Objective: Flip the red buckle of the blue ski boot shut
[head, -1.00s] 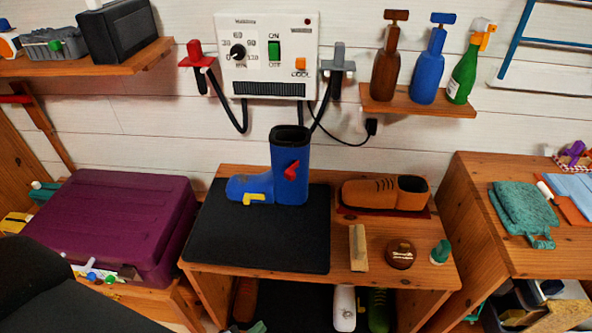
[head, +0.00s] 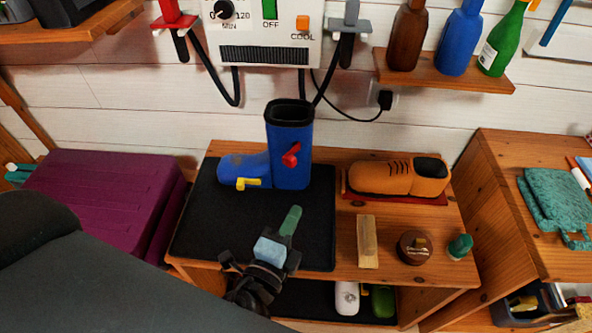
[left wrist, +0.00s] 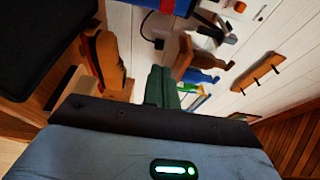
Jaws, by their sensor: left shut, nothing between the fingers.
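The blue ski boot (head: 290,168) stands upright on the black mat (head: 210,222), toe to the left. Its red buckle (head: 291,155) is on the shaft side facing me, its lever slanted and seeming to stand off the shaft. A yellow buckle (head: 247,183) is on the foot. My left gripper (head: 293,212) is shut and empty, its green fingers in front of and below the boot, apart from it. In the left wrist view the fingers (left wrist: 160,82) are together; the boot's blue edge and red buckle (left wrist: 167,5) show at the top. My right gripper is out of view.
A brown shoe (head: 395,178) lies right of the boot, with a wooden block (head: 367,242), a brown round tin (head: 414,247) and a green-capped item (head: 460,246) before it. A control box with hanging cables (head: 270,45) is on the wall behind. A purple case (head: 105,200) stands left.

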